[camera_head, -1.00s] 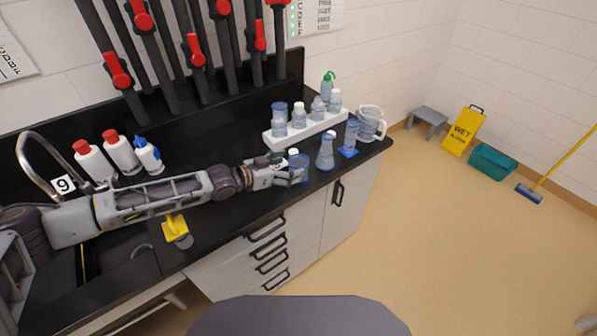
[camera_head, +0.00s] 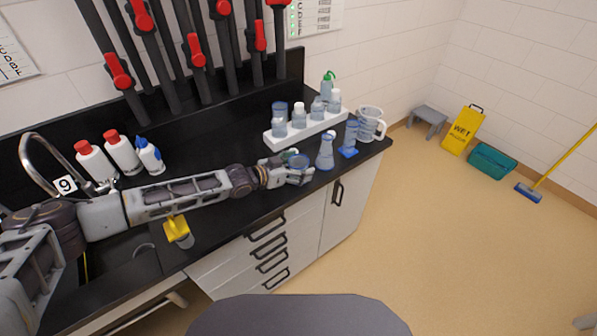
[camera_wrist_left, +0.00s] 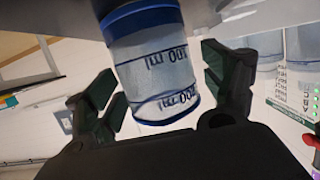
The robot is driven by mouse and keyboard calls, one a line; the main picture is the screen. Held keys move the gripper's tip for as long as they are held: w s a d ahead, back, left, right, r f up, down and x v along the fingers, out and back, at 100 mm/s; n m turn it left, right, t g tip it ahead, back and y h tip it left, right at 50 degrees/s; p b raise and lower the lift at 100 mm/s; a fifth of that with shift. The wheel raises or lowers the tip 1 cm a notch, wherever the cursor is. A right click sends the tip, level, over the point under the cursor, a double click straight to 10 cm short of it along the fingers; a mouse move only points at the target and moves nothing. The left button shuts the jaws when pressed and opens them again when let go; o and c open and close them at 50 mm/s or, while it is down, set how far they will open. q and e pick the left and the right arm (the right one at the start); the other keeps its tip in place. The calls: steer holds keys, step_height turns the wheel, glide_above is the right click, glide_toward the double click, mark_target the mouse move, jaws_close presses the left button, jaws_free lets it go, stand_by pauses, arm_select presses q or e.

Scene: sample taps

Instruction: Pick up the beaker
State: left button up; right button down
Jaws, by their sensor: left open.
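The beaker (camera_head: 298,159) is a small clear vessel with blue bands, standing on the black counter near its front edge. My left gripper (camera_head: 291,173) is at it, and its fingers hide part of the beaker in the head view. In the left wrist view the beaker (camera_wrist_left: 152,62), with 100 ml marks, shows between the two dark fingers of the open left gripper (camera_wrist_left: 160,80). A gap shows between the beaker and the left-hand finger; contact on the other side is hard to tell. My right gripper is not in view.
A conical flask (camera_head: 325,152) stands just right of the beaker, with a blue-based cylinder (camera_head: 350,138) and a jug (camera_head: 370,124) beyond. A white rack (camera_head: 290,142) with several bottles is behind. A yellow-topped object (camera_head: 176,227) is by the sink.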

arm_select(q)
steer(key=shift+c, duration=0.3)
steer(key=c, duration=0.9)
steer(key=shift+r, duration=0.1)
steer(key=shift+c, duration=0.2)
step_height(320, 180, up, 10)
steer(key=shift+b, duration=0.4)
